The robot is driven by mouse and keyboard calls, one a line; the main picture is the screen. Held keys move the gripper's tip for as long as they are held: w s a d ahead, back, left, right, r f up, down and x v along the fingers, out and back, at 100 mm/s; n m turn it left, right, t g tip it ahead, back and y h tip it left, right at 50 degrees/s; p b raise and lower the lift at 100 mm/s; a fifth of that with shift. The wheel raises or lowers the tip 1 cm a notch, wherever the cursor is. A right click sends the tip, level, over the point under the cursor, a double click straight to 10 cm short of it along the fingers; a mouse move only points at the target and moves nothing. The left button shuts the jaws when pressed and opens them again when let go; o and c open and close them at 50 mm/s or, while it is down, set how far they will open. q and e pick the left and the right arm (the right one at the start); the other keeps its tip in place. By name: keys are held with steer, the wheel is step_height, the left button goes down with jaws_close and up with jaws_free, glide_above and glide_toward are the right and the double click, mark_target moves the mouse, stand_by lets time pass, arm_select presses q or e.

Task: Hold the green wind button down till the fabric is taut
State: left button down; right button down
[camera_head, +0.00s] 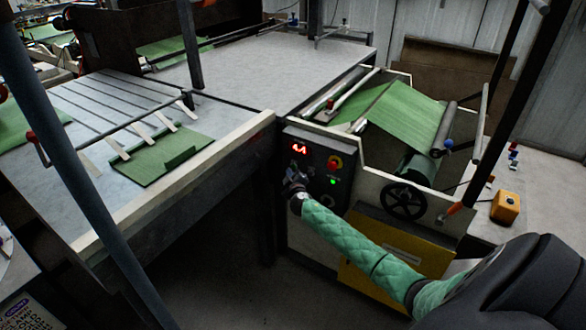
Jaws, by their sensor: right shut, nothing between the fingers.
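The control panel (318,148) on the front of the winding machine carries a red lit display (299,148), a red knob on a yellow base (334,163) and a small lit green button (333,182). My right gripper (293,181) is shut and empty at the panel's left side, below the display and left of the green button. I cannot tell whether its tips touch the panel. The green fabric (411,115) runs over the machine toward a roller and looks smooth. My left gripper is not in view.
A black handwheel (403,201) and a yellow panel (385,250) are on the machine's front. An orange box (505,206) stands at the right. A long table (190,160) with a green fabric piece (165,160) is at the left. Dark posts cross the view.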

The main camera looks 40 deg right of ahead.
steer(key=shift+d, duration=0.15)
steer(key=shift+w+d+b, duration=0.15)
steer(key=shift+d+b, duration=0.1)
steer(key=shift+b, duration=0.1)
stand_by(0.5)
steer(key=shift+w+d, duration=0.15)
steer(key=shift+d, duration=0.25)
stand_by(1.6)
stand_by(3.2)
steer(key=shift+s+a, duration=0.3)
steer(key=shift+a, duration=0.5)
steer(key=shift+s+a, duration=0.35)
steer(key=shift+a, duration=0.4)
steer(key=shift+s+a, duration=0.3)
steer(key=shift+a, duration=0.5)
steer(key=shift+s+a, duration=0.35)
steer(key=shift+a, duration=0.4)
